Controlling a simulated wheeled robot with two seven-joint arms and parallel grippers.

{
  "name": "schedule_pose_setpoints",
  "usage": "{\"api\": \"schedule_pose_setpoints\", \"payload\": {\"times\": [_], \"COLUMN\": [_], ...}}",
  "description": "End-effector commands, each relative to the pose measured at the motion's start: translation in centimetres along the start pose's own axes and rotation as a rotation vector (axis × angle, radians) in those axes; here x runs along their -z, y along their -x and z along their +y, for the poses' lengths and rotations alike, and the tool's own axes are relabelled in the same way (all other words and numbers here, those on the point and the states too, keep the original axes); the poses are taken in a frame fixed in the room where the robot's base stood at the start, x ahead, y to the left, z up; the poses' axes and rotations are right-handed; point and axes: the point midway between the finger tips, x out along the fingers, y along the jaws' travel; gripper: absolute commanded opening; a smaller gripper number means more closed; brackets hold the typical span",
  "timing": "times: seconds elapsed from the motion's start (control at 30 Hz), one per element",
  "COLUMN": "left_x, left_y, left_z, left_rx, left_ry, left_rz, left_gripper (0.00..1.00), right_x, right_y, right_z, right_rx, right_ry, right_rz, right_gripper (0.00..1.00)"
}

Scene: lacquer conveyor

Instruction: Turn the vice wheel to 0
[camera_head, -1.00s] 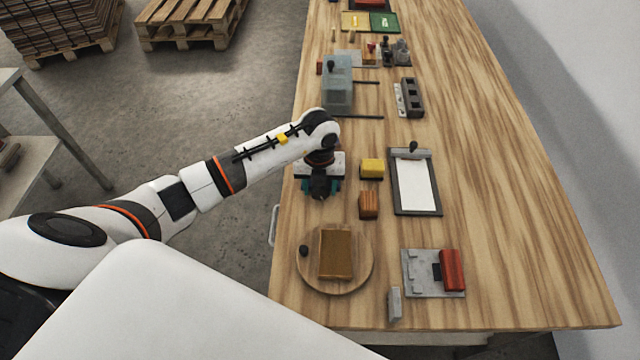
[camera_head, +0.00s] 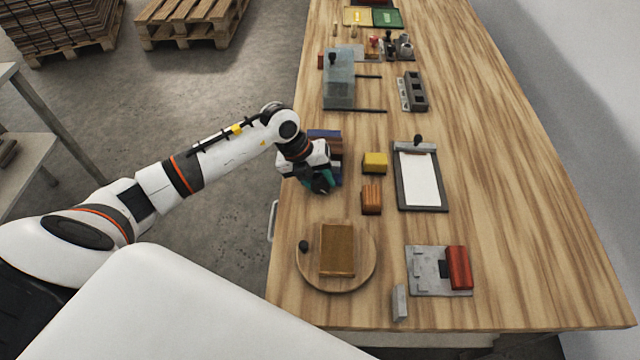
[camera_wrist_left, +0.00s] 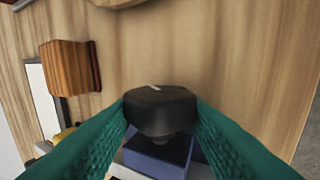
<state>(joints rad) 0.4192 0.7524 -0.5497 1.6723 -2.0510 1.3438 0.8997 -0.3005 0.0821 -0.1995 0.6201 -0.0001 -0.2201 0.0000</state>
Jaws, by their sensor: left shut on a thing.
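The blue vice (camera_head: 326,134) stands near the left edge of the wooden bench, partly hidden behind my left wrist in the head view. Its blue body (camera_wrist_left: 162,158) also shows in the left wrist view, below the wheel. The black vice wheel (camera_wrist_left: 160,108) has a small pale mark on its upper face. My left gripper (camera_head: 326,182) has teal fingers, and in the left wrist view they are shut on the wheel from both sides. A scale or number on the vice cannot be read. My right gripper is not in view.
On the wooden bench (camera_head: 500,200), a yellow block (camera_head: 375,162) and an orange-brown block (camera_head: 371,199) sit right of the gripper. A clipboard (camera_head: 441,190) lies beyond them. A round board (camera_head: 366,268) with a brown block (camera_head: 337,249) is nearer. The bench's right side is clear.

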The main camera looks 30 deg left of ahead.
Motion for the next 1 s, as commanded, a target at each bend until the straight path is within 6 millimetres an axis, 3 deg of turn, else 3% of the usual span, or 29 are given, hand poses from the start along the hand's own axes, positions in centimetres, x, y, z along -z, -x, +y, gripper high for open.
{"api": "schedule_pose_setpoints", "payload": {"times": [0.03,0.6,1.0], "left_x": [0.1,0.2,0.2], "left_y": [-0.5,-0.8,-0.5], "left_z": [-0.6,-1.2,-1.3], "left_rx": [-0.043,-0.551,-0.739], "left_ry": [0.003,0.002,0.0], "left_rz": [0.004,0.006,0.007], "left_gripper": [0.18,0.18,0.18], "right_x": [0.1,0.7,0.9], "right_y": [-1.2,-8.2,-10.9], "right_z": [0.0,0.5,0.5], "right_rx": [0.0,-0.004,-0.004], "right_ry": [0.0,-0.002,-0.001], "right_rz": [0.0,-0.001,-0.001], "right_gripper": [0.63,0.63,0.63]}}
